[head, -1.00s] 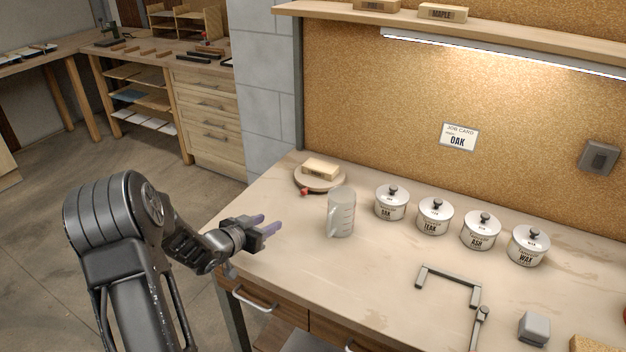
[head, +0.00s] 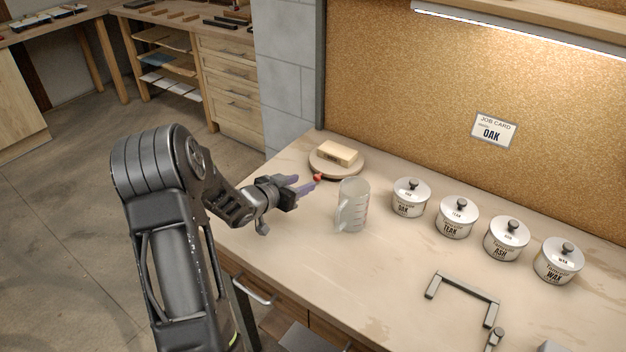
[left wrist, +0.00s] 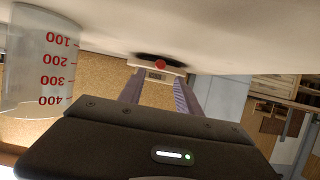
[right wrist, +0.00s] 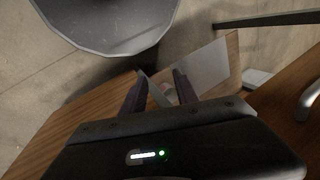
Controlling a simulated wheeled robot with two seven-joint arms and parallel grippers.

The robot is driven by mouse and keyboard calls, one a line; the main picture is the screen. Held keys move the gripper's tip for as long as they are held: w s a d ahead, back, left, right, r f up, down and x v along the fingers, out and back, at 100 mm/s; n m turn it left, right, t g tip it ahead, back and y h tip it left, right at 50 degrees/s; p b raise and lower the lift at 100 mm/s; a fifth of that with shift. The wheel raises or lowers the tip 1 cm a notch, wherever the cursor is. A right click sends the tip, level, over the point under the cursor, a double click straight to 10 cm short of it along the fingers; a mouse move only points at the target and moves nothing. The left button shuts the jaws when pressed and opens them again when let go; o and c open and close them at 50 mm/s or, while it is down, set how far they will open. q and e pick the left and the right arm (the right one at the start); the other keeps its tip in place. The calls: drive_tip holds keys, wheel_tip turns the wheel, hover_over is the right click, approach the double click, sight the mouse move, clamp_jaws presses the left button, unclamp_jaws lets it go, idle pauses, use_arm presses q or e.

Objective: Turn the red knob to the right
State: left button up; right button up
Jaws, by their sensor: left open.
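The red knob (head: 318,177) is a small red piece at the front edge of a round wooden stand (head: 350,173). A pale labelled block (head: 338,153) lies on the stand. My left gripper (head: 308,184) is open, its purple fingers pointing at the knob from the left and front. In the left wrist view the knob (left wrist: 160,64) shows between the open fingers (left wrist: 159,78), a little beyond their tips; I see no contact. My right gripper (right wrist: 160,80) is out of the head view; its fingers are apart, low by wooden furniture.
A clear measuring jug (head: 352,208) stands close to the right of my left gripper. Several lidded tins (head: 411,198) line the back of the bench. A grey bracket (head: 464,285) lies in front of them. A job card (head: 494,130) reads OAK. The bench's front left is clear.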

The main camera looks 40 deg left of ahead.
sight(315, 178)
use_arm(q)
drive_tip(key=b+x, duration=0.1)
drive_tip(key=x, duration=0.4)
drive_tip(key=shift+w+f+b, duration=0.15)
drive_tip(key=shift+f+b, duration=0.05)
drive_tip(key=shift+b, duration=0.2)
drive_tip(key=shift+w+f, duration=0.15)
drive_tip(key=shift+w, duration=0.5)
drive_tip(key=shift+c, duration=0.5)
clamp_jaws()
